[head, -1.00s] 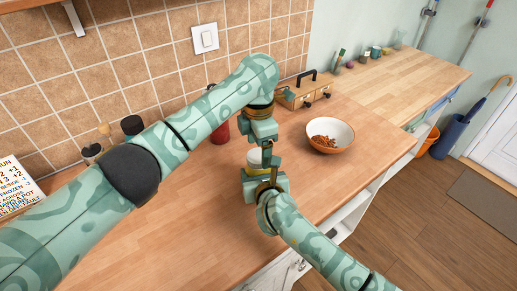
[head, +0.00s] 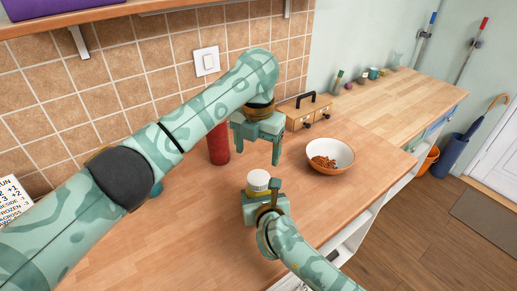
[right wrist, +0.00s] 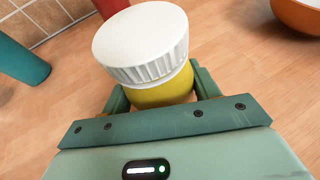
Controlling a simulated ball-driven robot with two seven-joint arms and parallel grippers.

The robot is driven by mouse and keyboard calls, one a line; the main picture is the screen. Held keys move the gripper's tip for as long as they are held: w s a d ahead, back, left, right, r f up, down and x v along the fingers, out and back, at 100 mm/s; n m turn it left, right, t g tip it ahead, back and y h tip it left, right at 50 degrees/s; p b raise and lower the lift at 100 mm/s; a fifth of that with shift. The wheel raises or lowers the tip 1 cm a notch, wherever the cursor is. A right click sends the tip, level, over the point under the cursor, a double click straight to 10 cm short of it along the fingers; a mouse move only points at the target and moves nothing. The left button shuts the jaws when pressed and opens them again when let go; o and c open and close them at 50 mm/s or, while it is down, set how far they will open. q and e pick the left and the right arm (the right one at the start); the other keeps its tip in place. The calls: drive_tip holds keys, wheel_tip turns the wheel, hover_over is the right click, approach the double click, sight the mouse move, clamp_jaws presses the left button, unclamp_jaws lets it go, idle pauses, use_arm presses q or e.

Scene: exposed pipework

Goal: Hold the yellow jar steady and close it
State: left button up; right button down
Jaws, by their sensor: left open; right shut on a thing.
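The yellow jar (right wrist: 160,94) stands upright between the fingers of my right gripper (head: 265,197), which is shut on its body. A ribbed white lid (right wrist: 143,42) sits on top of the jar; it also shows in the head view (head: 258,180). A narrow yellow band shows under the lid, and I cannot tell how tight the lid is. My left gripper (head: 258,153) is open and empty, above and behind the jar, apart from the lid. Its fingers point down. The lower part of the jar is hidden by my right gripper.
A white and orange bowl (head: 330,157) of brown pieces stands to the right. A red cylinder (head: 218,146) stands behind my left gripper. A wooden box with a black handle (head: 305,111) is at the back.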

use_arm(q)
drive_tip(key=n, duration=0.6)
drive_tip(key=shift+r, duration=0.2)
drive_tip(key=n, duration=0.3)
drive_tip(key=shift+r+n, duration=0.1)
drive_tip(key=shift+n, duration=0.2)
drive_tip(key=n, duration=0.5)
drive_tip(key=shift+s+r+n, duration=0.1)
drive_tip(key=shift+n, duration=0.3)
drive_tip(key=n, duration=1.2)
drive_tip(key=shift+s+r, duration=0.1)
drive_tip(key=shift+s, duration=0.05)
drive_tip(key=n, duration=0.6)
drive_tip(key=shift+s+d, duration=0.1)
drive_tip(key=n, duration=0.7)
drive_tip(key=shift+n, duration=0.3)
drive_tip(key=n, duration=0.3)
